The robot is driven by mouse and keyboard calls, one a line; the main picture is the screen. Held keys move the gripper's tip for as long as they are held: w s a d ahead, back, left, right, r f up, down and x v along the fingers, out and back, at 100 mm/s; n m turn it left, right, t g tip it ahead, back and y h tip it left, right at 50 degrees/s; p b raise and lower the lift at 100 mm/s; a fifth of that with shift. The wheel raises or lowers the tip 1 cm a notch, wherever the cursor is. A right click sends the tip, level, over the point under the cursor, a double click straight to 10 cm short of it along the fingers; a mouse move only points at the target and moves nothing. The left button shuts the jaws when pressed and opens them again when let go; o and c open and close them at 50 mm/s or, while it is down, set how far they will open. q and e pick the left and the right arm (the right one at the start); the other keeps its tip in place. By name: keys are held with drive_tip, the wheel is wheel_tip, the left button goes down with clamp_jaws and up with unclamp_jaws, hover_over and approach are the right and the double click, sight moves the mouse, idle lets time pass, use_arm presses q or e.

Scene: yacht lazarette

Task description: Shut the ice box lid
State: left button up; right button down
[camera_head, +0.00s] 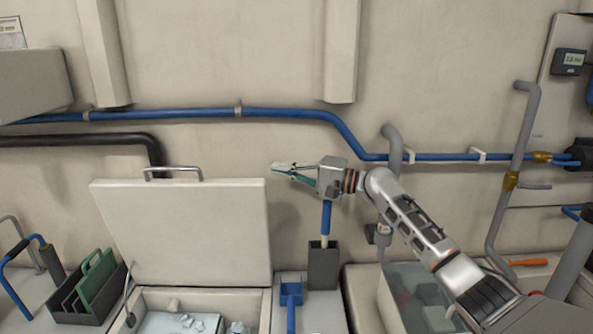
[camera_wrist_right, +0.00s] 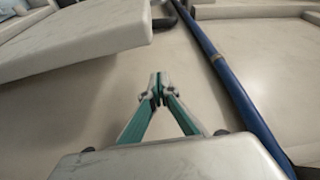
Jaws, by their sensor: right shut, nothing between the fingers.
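The ice box lid (camera_head: 184,230) is a white panel standing open, nearly upright, with a metal handle (camera_head: 173,170) on its top edge. The ice box (camera_head: 150,297) below it is open, with pale ice-like pieces inside. My right gripper (camera_head: 277,167) is shut and empty, just right of the lid's upper right corner and a little above it. In the right wrist view the gripper (camera_wrist_right: 157,88) has its fingertips together, and the lid (camera_wrist_right: 75,40) shows at upper left, apart from them. My left gripper is not in view.
A blue pipe (camera_head: 280,113) runs along the back wall behind my right gripper. A grey holder (camera_head: 323,266) with a blue-handled tool stands right of the box. A dark rack (camera_head: 85,300) with a green divider stands at left. An orange-handled tool (camera_head: 528,262) lies far right.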

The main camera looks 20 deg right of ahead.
drive_tip(key=s+a, duration=0.1)
drive_tip(key=p, duration=0.1)
drive_tip(key=s+a+p, duration=0.1)
drive_tip(key=shift+s+a+f, duration=0.25)
drive_tip(key=shift+s+a, duration=0.05)
drive_tip(key=shift+a, duration=0.05)
idle(0.4)
